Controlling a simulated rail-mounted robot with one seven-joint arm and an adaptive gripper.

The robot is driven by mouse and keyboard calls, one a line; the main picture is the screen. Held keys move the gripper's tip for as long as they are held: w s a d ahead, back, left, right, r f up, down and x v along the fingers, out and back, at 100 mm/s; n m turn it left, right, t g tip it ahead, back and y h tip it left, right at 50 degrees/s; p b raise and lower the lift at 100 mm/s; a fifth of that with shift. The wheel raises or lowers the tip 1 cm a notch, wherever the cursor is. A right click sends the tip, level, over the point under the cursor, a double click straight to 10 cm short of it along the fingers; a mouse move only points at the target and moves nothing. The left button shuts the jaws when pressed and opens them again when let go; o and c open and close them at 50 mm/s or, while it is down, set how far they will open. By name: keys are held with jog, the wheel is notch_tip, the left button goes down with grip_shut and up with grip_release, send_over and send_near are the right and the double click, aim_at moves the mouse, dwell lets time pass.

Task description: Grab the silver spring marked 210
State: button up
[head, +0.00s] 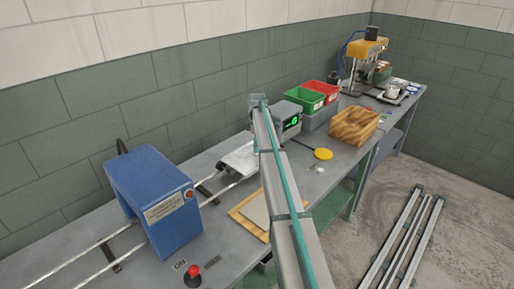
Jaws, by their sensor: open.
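I cannot make out a silver spring or any 210 mark in the head view. Small pale items (318,168) lie on the bench near a yellow disc (323,153), too small to identify. My gripper does not show in this view. A long grey and teal link crosses the middle of the picture and hides part of the bench behind it.
A blue machine (155,205) stands on the grey bench (232,224) at left, with rails and a red button (192,271). Behind are a grey display device (284,120), red bin (321,90), green bin (303,98), wooden box (354,126) and yellow press (366,49).

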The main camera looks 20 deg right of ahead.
jog(key=shift+f, duration=0.1)
jog(key=shift+c, duration=0.3)
grip_shut()
